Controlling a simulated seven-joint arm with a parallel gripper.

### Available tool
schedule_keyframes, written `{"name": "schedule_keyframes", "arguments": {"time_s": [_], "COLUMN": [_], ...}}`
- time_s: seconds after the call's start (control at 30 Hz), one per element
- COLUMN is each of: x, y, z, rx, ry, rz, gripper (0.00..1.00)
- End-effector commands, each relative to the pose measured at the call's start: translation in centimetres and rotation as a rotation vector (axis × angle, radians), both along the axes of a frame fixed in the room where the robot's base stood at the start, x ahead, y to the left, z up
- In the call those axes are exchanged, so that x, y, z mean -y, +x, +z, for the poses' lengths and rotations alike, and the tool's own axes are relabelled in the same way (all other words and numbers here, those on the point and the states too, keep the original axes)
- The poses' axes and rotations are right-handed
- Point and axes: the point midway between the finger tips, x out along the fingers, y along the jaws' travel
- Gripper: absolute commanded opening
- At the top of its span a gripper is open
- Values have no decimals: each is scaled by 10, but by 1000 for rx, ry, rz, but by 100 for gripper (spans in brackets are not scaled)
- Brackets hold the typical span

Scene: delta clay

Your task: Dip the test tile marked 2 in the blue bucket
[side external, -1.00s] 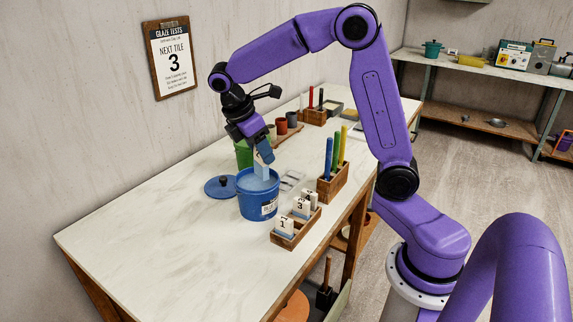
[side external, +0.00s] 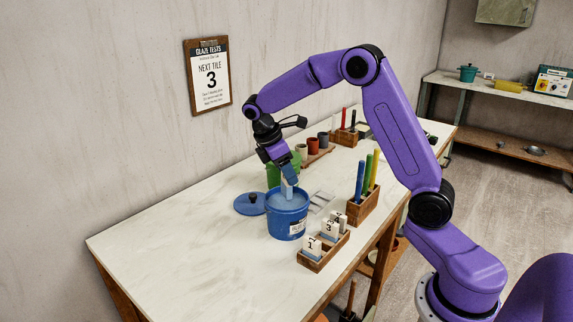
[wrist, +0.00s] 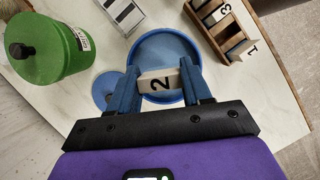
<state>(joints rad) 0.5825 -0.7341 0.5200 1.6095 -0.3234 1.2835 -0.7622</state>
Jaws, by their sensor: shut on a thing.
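My gripper (side external: 287,172) is shut on the white test tile marked 2 (wrist: 158,84); in the wrist view the tile sits between the blue fingers (wrist: 160,88). The tile hangs upright over the open blue bucket (side external: 287,224), its lower end at the mouth in the side view. The bucket's blue rim and inside show behind the tile in the wrist view (wrist: 160,48). Whether the tile's lower edge touches the liquid I cannot tell. Other white tiles, with 1 (side external: 311,245) and 3 (side external: 330,229) readable, stand in a wooden rack (side external: 313,262).
The blue lid (side external: 250,204) lies left of the bucket. A green lidded bucket (wrist: 52,50) stands close behind. A wooden holder (side external: 362,208) with coloured sticks is to the right. A wall sign (side external: 209,78) reads "NEXT TILE 3". The table's front left is clear.

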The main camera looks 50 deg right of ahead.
Motion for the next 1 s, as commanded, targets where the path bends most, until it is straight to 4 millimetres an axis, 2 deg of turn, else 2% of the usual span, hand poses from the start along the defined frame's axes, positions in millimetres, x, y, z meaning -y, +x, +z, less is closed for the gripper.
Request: {"name": "schedule_keyframes", "arguments": {"time_s": [0.43, 1.0], "x": [0, 0], "y": [0, 0], "z": [-30, -35], "rx": [-2, 0], "ry": [-1, 0], "rz": [0, -1], "gripper": [16, 16]}}
